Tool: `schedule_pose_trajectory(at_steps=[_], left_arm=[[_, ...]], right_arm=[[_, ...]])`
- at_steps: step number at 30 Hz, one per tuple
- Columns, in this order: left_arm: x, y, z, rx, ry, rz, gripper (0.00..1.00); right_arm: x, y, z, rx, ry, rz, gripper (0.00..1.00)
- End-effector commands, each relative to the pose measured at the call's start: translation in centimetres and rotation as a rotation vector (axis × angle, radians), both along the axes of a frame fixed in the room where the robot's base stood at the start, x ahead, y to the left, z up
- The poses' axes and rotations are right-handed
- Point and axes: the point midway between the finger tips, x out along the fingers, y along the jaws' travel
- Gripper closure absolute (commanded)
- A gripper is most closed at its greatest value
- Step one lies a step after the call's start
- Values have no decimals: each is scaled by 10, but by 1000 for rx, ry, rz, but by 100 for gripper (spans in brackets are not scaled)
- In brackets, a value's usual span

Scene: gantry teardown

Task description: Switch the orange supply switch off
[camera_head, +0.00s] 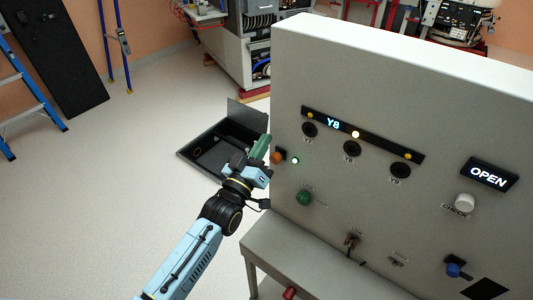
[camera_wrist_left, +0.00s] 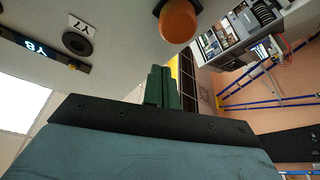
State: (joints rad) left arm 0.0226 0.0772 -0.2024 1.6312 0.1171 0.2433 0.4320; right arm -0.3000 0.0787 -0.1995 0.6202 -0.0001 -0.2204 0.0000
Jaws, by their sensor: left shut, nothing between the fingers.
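The orange supply switch (camera_head: 277,157) is a round knob near the left edge of the grey panel's front (camera_head: 380,130). A small lit green-white light (camera_head: 295,161) is just to its right. In the left wrist view the orange knob (camera_wrist_left: 178,21) is at the top, ahead of the fingers. My left gripper (camera_head: 262,146) has green fingers and is just left of the knob; the fingers (camera_wrist_left: 162,88) are together and empty. There is a visible gap between fingers and knob in the wrist view. My right gripper is not in view.
The panel also carries a "Y8" display (camera_head: 333,123), black sockets, a green knob (camera_head: 304,197), a white CHECK knob (camera_head: 465,202), a blue knob (camera_head: 453,269) and an "OPEN" display (camera_head: 488,177). A ledge (camera_head: 290,250) juts out below. An open floor hatch (camera_head: 222,148) lies behind my left gripper. Floor to the left is clear.

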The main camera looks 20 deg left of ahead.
Motion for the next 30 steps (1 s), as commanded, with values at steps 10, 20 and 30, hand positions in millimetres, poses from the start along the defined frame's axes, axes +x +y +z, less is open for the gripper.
schedule_pose_trajectory(at_steps=[10,20,30], left_arm=[[-7,-12,-31,1,8,-1,100],[-7,-12,-33,1,8,-1,100],[-7,-12,-67,1,10,-1,100]], right_arm=[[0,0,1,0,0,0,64],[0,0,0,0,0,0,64],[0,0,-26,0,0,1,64]])
